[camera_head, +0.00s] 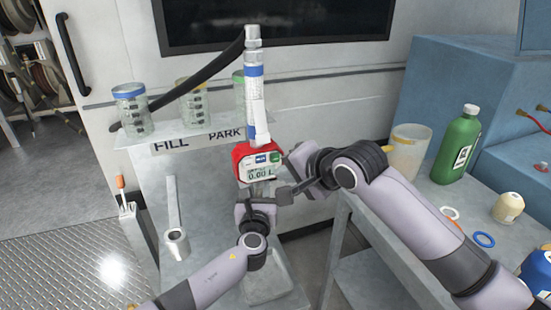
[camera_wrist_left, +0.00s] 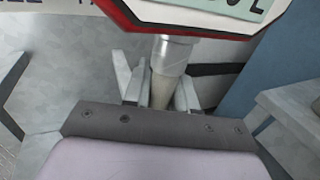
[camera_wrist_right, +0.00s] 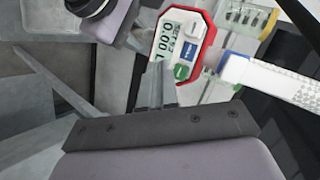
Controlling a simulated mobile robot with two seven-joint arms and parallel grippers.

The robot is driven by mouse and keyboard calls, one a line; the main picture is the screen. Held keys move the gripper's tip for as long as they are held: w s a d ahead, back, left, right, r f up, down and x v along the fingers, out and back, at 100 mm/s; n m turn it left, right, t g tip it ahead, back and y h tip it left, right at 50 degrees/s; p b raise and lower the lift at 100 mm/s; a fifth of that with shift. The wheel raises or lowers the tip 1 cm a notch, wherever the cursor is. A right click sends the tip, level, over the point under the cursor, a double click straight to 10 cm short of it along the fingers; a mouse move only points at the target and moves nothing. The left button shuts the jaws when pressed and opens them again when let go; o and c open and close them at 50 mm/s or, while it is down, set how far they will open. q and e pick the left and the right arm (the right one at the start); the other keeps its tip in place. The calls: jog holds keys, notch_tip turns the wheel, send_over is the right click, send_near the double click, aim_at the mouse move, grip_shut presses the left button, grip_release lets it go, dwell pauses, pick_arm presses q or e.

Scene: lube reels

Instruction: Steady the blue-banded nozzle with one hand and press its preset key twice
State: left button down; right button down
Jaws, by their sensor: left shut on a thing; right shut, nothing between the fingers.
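The nozzle's red-rimmed meter (camera_head: 243,152) stands upright in the head view, with a blue band (camera_head: 254,71) near its top. Its display (camera_head: 261,174) reads 0.00 L, with a blue key (camera_head: 261,159) and a green key (camera_head: 275,157) above. My left gripper (camera_head: 259,189) is shut around the pipe below the meter; the left wrist view shows this pipe (camera_wrist_left: 165,60) between the fingers. My right gripper (camera_wrist_right: 157,72) is shut and empty, its tips close to the meter's face by the green key (camera_wrist_right: 181,70). I cannot tell whether they touch it.
Jars (camera_head: 132,110) stand on the shelf marked FILL and PARK (camera_head: 172,146), behind the nozzle. A dark hose (camera_head: 205,75) runs behind it. On the right bench are a green bottle (camera_head: 456,146), a translucent tub (camera_head: 406,152) and a blue ring (camera_head: 484,239).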

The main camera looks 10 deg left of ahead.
jog(key=shift+s+d, duration=0.5)
jog(key=shift+s, duration=0.25)
jog(key=shift+s+d, duration=0.5)
jog(key=shift+s, duration=0.2)
pick_arm(q)
jog(key=c, duration=0.8)
grip_release()
